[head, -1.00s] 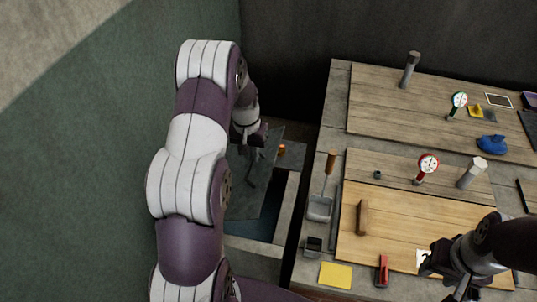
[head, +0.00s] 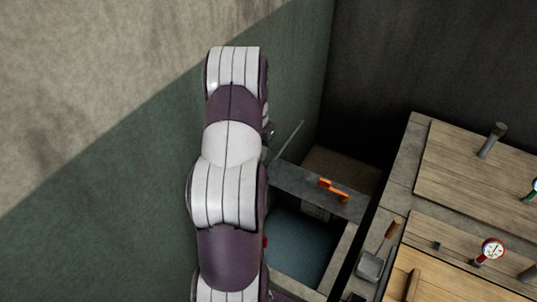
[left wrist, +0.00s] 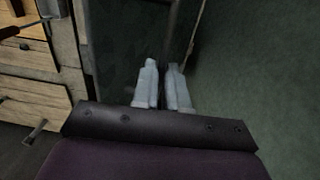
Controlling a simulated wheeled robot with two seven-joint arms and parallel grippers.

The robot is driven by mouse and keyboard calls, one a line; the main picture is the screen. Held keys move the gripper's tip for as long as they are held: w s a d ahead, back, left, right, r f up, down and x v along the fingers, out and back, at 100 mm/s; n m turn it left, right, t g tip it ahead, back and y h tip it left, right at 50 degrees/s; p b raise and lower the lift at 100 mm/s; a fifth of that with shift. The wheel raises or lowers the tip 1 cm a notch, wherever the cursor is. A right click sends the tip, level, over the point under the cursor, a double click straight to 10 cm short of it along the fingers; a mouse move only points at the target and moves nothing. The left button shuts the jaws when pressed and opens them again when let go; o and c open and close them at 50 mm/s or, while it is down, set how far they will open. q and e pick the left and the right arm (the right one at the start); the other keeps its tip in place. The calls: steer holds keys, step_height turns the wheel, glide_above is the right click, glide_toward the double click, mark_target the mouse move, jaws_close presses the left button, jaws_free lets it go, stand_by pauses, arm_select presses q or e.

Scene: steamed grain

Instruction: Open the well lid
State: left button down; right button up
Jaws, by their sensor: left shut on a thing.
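The well (head: 343,255) is right of my left arm in the head view, a stone-rimmed opening with blue-grey water (head: 298,245) showing inside. The lid (head: 290,141) shows as a thin grey edge, raised and steeply tilted near the green wall. Most of it is hidden behind my left arm. In the left wrist view, my left gripper (left wrist: 161,88) is shut, with its pale fingers close together at a dark panel and a bar that look like the lid (left wrist: 125,45) and its handle (left wrist: 172,18). The grip itself is hard to see. My right gripper is out of view.
An orange object (head: 333,190) lies on the well's far rim. The green wall (head: 100,220) is close on the left.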

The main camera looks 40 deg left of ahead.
arm_select(q)
steer(key=shift+s+f, duration=0.25)
steer(key=shift+f, duration=0.05)
steer(key=c, duration=1.2)
jaws_free()
steer(key=shift+o, duration=0.2)
step_height(320, 180, up, 13)
steer(key=a+p, duration=0.1)
steer(key=p, duration=0.5)
steer(key=shift+a+f, duration=0.2)
steer(key=shift+a, duration=0.1)
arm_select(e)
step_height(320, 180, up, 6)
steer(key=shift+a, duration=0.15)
arm_select(q)
steer(key=shift+w, duration=0.1)
